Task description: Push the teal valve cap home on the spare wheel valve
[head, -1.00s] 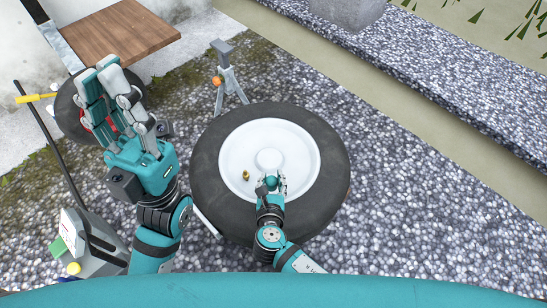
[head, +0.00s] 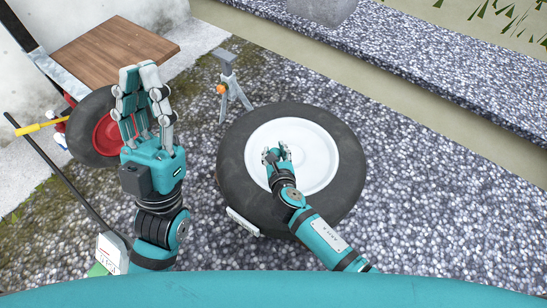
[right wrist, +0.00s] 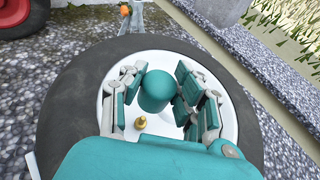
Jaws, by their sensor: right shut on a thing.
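The spare wheel, a black tyre (head: 232,165) with a white rim (head: 320,158), lies flat on the gravel; its tyre also shows in the right wrist view (right wrist: 70,90). My right gripper (head: 276,154) is over the left part of the rim. In the right wrist view its fingers (right wrist: 157,85) are shut around the teal valve cap (right wrist: 156,92). The brass valve (right wrist: 140,121) stands on the rim, just below and left of the cap in that picture, and looks apart from it. The head view hides the valve behind the right hand. My left gripper (head: 139,72) is open and empty, raised left of the wheel.
A grey stand (head: 229,85) with an orange knob is behind the wheel. A red-hubbed wheel (head: 88,125) and a wooden board (head: 112,50) are at the left. A raised gravel-topped ledge (head: 430,70) runs along the back right. The gravel right of the wheel is clear.

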